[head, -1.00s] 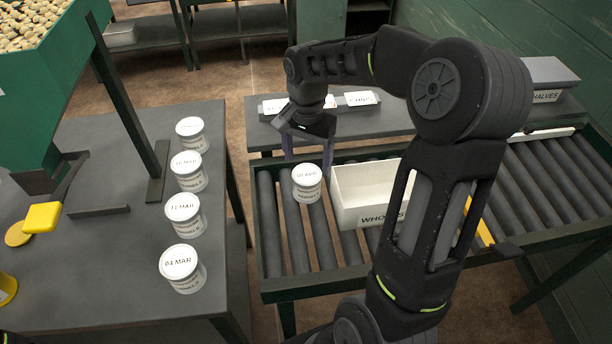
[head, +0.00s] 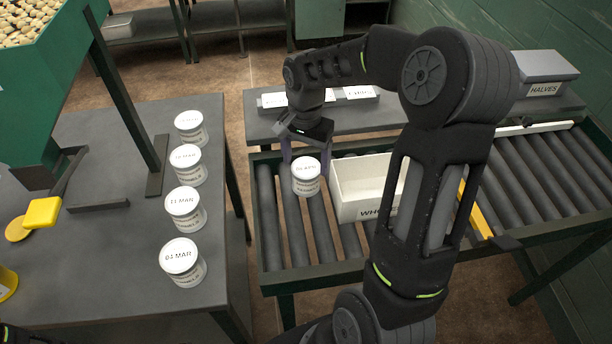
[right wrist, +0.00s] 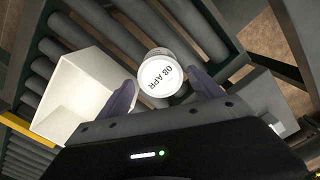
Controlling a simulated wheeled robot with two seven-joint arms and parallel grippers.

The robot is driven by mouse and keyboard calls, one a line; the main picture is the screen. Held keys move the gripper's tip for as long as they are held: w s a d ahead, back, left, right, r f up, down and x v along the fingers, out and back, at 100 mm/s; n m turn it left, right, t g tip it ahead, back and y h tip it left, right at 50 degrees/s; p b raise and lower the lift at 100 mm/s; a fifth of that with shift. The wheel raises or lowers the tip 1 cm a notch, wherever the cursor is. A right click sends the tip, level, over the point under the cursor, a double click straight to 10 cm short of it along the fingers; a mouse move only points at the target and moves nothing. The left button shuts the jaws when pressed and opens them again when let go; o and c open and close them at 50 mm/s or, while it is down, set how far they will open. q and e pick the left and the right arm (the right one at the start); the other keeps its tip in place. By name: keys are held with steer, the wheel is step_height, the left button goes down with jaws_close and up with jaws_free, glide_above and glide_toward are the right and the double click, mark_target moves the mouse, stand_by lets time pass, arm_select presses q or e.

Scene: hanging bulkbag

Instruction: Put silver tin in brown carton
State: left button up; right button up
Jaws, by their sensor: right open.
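No silver tin or brown carton shows; the containers are white. A white lidded tub (head: 306,177) marked 08 APR stands upright on the roller conveyor, and its lid faces me in the right wrist view (right wrist: 161,73). To its right is an open white box (head: 362,212), its label partly hidden by my right arm; its inside looks empty in the right wrist view (right wrist: 88,100). My right gripper (head: 307,158) is open just behind the tub in the head view, pointing down. In the right wrist view its fingers (right wrist: 162,92) flank the tub's near side. My left gripper is not visible.
Several similar white tubs (head: 182,208) stand in a row on the dark left table (head: 110,270). Behind the conveyor (head: 320,268) is a grey shelf with labelled trays (head: 360,92). A grey lidded box (head: 543,78) marked HALVES stands at right. Rollers left of the tub are bare.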

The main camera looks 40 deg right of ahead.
mark_target(306, 168)
step_height(306, 168, down, 5)
steer(key=shift+r+p, duration=0.1)
steer(key=shift+p, duration=0.45)
steer(key=shift+c, duration=0.2)
steer(key=c, duration=1.5)
step_height(306, 168, up, 10)
steer(key=shift+b, duration=0.65)
